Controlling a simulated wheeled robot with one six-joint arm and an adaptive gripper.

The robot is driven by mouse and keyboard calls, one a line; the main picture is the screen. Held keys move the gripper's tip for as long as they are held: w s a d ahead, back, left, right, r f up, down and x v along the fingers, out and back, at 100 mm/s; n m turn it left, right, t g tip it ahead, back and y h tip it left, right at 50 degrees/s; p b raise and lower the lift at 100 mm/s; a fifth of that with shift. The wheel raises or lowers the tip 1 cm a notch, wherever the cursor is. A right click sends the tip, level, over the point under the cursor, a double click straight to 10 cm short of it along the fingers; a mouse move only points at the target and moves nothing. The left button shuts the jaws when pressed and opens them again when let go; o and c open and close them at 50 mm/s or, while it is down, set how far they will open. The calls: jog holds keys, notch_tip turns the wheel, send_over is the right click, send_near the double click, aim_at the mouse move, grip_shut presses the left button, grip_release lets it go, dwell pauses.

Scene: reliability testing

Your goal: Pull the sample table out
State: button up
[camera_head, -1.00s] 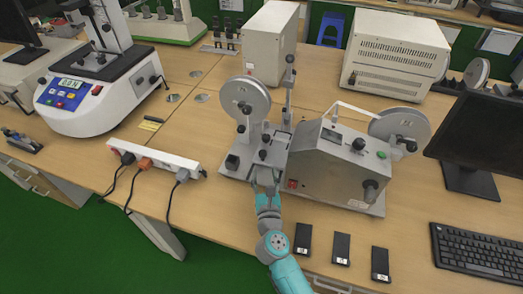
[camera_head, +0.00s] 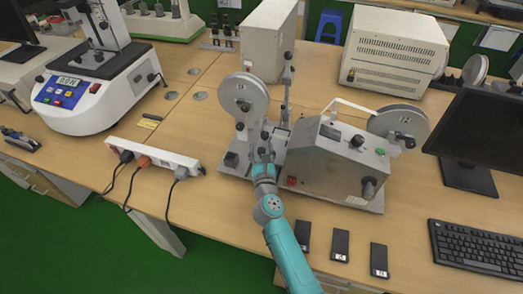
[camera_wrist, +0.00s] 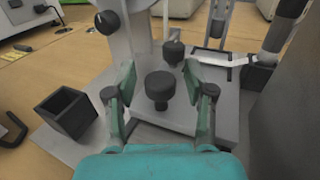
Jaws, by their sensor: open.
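The sample table (camera_wrist: 180,121) is taken to be the light grey plate with a black knob (camera_wrist: 160,88) on it, seen in the wrist view on the grey testing machine (camera_head: 335,170). My gripper (camera_wrist: 158,80) is open, with one teal finger on each side of the black knob. Whether the fingers touch the knob cannot be told. In the head view my gripper (camera_head: 263,158) reaches over the left part of the machine, below the round wheel (camera_head: 243,98), and hides much of the plate.
A black open box (camera_wrist: 67,112) stands left of the plate. A white power strip (camera_head: 155,153) with cables lies on the table to the left. Several black slabs (camera_head: 340,245) lie near the front edge. A monitor (camera_head: 485,130) and keyboard (camera_head: 475,250) stand at right.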

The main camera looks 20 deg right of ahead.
grip_shut()
jog(key=s+a, duration=0.2)
jog(key=s, duration=0.1)
jog(key=s+a, duration=0.4)
jog(key=s, duration=0.1)
jog(key=shift+s+a, duration=0.15)
jog(key=shift+s, duration=0.2)
grip_release()
jog(key=v, duration=1.2)
